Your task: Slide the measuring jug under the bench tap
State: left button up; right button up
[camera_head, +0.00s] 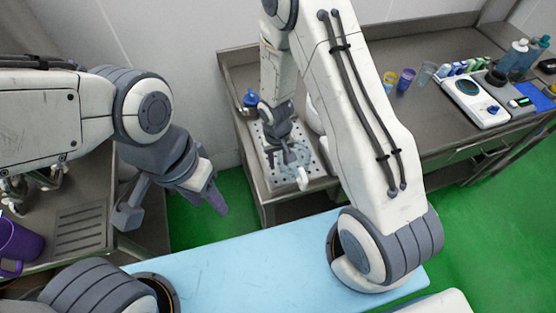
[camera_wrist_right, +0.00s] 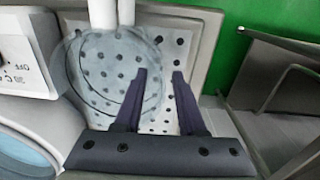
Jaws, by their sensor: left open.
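A clear, round vessel, which looks like the measuring jug (camera_wrist_right: 100,72), stands on a perforated plate in the right wrist view. Two white pipes, apparently the tap (camera_wrist_right: 110,12), come down at its top edge. The plate (camera_head: 312,170) also shows in the head view, where my right gripper (camera_head: 285,155) is low over it and largely hides the jug. My left gripper (camera_head: 172,212) is open and empty, hanging over the floor.
A steel bench (camera_head: 450,115) runs right, bearing cups, bottles and a white scale (camera_head: 475,100). A white box with an OFF mark (camera_wrist_right: 22,55) is close left of the jug. A purple jug (camera_head: 18,243) stands at far left. A pale blue surface (camera_head: 240,265) is clear in front.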

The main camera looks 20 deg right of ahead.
jog(key=shift+f, duration=0.25)
grip_shut()
dwell(1.4)
